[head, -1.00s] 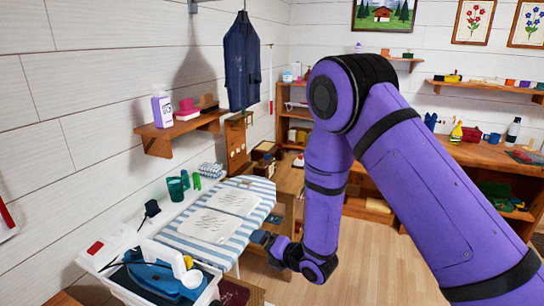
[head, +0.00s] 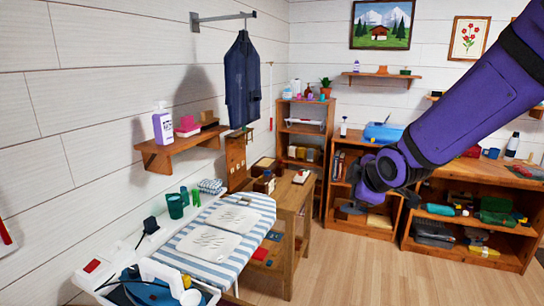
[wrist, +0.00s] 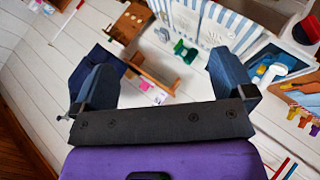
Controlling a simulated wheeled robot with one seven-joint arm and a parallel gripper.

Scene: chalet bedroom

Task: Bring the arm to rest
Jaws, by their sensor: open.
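My purple arm reaches in from the upper right of the head view, and its dark gripper (head: 372,190) hangs in front of the wooden shelves, well right of the ironing board (head: 265,205). In the wrist view my gripper (wrist: 155,88) is open, with its two blue-grey fingers wide apart. Nothing sits between the fingers; the wall and furniture show far beyond them.
A wall shelf (head: 155,160) holds a white bottle (head: 163,124) at left. A dark blue garment (head: 242,80) hangs from a bracket. A low bookcase (head: 345,219) stands behind the gripper. The wooden floor (head: 345,275) in front is clear.

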